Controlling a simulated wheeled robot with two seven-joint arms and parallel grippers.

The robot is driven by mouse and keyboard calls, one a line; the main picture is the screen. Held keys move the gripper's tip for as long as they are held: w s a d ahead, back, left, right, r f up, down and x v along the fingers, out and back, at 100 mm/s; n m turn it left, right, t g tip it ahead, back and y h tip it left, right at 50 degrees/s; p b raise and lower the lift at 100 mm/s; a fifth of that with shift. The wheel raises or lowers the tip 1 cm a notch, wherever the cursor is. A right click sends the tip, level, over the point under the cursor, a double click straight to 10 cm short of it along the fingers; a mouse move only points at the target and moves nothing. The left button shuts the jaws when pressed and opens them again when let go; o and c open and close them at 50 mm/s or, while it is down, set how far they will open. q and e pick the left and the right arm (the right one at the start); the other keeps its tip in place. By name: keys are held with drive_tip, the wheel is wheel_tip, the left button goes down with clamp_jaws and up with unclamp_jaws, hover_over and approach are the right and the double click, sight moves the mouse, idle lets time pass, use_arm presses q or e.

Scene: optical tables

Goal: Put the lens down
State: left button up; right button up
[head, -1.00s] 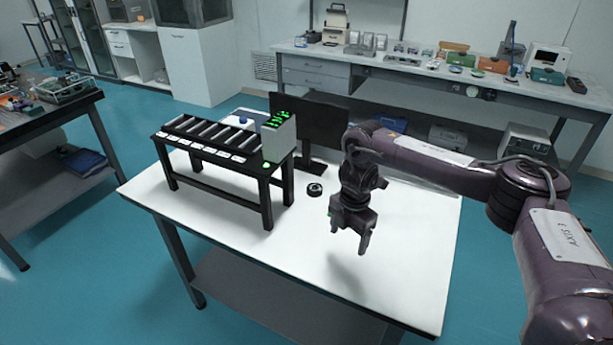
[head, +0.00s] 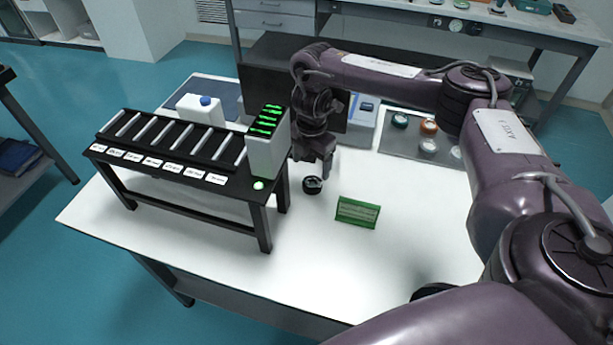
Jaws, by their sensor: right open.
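My left gripper is not in view.
A black rack (head: 262,212) with metal rollers, labels and a grey box (head: 266,152) with green lights stands left. A grey tray (head: 400,148) with round pieces lies behind. The front table area is clear.

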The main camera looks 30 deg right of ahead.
sight(312, 182)
drive_tip(key=shift+s+f, duration=0.2)
drive_tip(key=shift+f, duration=0.35)
drive_tip(key=shift+s+f+p, duration=0.15)
drive_tip(key=shift+f+p, duration=0.1)
drive_tip(key=shift+p, duration=0.1)
wheel_tip(312, 182, down, 4)
drive_tip(key=shift+s+r+p, duration=0.1)
drive_tip(key=shift+p, duration=0.65)
drive_tip(key=shift+f, duration=0.45)
drive_tip(key=c, duration=1.2)
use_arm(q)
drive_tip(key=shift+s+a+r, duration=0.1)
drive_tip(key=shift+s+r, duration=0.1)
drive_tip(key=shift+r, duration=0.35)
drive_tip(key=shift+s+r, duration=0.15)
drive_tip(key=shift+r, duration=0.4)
